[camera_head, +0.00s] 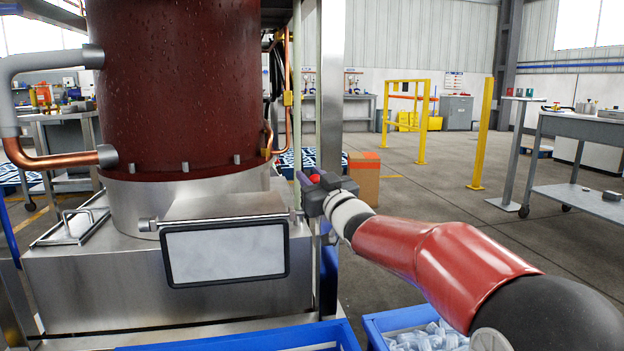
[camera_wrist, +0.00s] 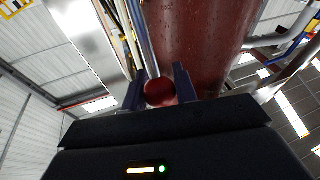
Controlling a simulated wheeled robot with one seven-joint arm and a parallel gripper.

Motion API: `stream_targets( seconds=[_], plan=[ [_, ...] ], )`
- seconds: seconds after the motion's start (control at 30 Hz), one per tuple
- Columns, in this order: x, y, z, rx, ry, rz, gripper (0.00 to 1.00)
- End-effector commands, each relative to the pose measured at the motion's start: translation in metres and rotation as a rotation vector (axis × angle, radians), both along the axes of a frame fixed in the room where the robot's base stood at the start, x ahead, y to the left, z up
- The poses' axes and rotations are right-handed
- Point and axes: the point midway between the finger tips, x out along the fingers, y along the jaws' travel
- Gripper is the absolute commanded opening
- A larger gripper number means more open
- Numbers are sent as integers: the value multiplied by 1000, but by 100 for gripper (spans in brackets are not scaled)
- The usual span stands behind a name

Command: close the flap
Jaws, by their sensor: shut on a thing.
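The flap (camera_head: 225,253) is a pale panel with a black rim on the front of the steel base, below the red-brown drum. It hangs down from a horizontal rod (camera_head: 190,220) along its top edge. I cannot tell whether it lies flush against the base. My gripper (camera_head: 308,180) is to the right of the flap and above it, beside the steel post. It is shut on a round red knob, which shows between the two fingers in the wrist view (camera_wrist: 159,92). What the knob is fixed to is hidden.
The red-brown drum (camera_head: 180,90) rises behind the flap. A steel post (camera_head: 332,90) and copper pipes stand close to my gripper. Blue crates, one with ice pieces (camera_head: 430,337), sit below. Open floor lies to the right, with yellow barriers (camera_head: 421,120) farther back.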

Motion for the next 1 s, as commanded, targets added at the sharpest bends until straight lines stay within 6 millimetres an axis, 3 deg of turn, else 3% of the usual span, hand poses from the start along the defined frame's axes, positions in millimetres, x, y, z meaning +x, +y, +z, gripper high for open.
stream_targets(
  seconds=[0.1, 0.13, 0.3, 0.63, 1.0],
  plan=[
    [-2, 1, 5, 1, -10, 3, 0],
    [-2, 1, 6, 0, -11, 3, 30],
    [-1, 1, 4, 0, -9, 2, 50],
    [-5, -2, 1, -1, -5, 1, 50],
    [-56, -28, -13, -1, -5, 0, 50]
  ],
)
